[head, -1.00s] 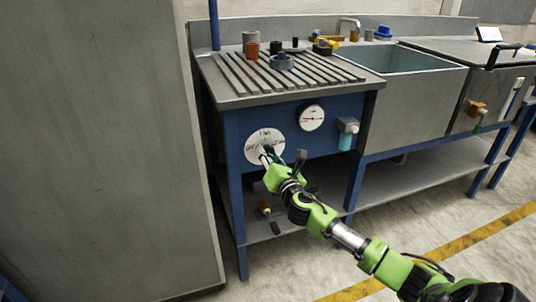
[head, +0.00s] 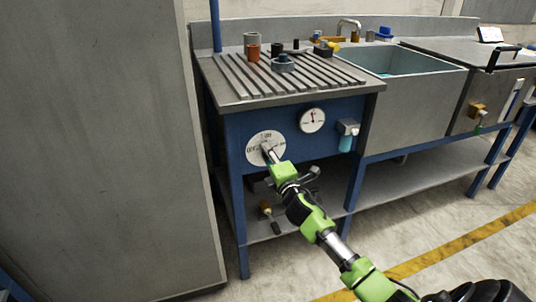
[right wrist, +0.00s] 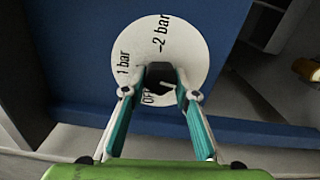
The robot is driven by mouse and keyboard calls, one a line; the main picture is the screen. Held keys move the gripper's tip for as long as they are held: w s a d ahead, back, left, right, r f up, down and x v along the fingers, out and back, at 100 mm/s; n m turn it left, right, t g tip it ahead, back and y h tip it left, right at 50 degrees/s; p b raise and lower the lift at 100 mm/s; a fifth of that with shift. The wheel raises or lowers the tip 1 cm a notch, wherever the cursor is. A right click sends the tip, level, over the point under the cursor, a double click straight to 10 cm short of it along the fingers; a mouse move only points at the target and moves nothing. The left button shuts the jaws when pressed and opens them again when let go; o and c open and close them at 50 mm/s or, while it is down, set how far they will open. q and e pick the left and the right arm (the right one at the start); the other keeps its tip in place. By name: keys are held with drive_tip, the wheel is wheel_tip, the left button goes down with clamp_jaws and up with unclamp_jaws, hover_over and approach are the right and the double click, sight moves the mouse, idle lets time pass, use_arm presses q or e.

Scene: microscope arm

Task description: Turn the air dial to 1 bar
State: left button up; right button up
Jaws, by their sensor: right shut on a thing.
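The air dial (head: 256,139) is a white round plate on the blue front panel, with "1 bar" at its top and "OFF" at its left. My right gripper (head: 268,150) reaches it from below right. In the right wrist view the plate (right wrist: 193,62) shows "1 bar" at left, "2 bar" at upper right and "OFF" at the bottom. There my right gripper (right wrist: 160,93) is shut on the black knob (right wrist: 158,72) at the plate's middle. A pale line shows on the knob, but I cannot tell surely which mark it points at. My left gripper is out of view.
A round pressure gauge (head: 312,120) sits right of the dial, its needle pointing roughly up. A filter bowl (head: 346,142) hangs further right. The grooved bench top (head: 240,88) juts out above. A tall grey cabinet (head: 100,150) stands close at left.

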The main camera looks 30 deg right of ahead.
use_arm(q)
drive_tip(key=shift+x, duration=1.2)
use_arm(e)
drive_tip(key=shift+m, duration=1.2)
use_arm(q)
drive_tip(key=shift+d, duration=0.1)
use_arm(e)
drive_tip(key=o, duration=1.1)
drive_tip(key=shift+s, duration=0.15)
drive_tip(key=v, duration=1.1)
drive_tip(key=shift+s, duration=0.4)
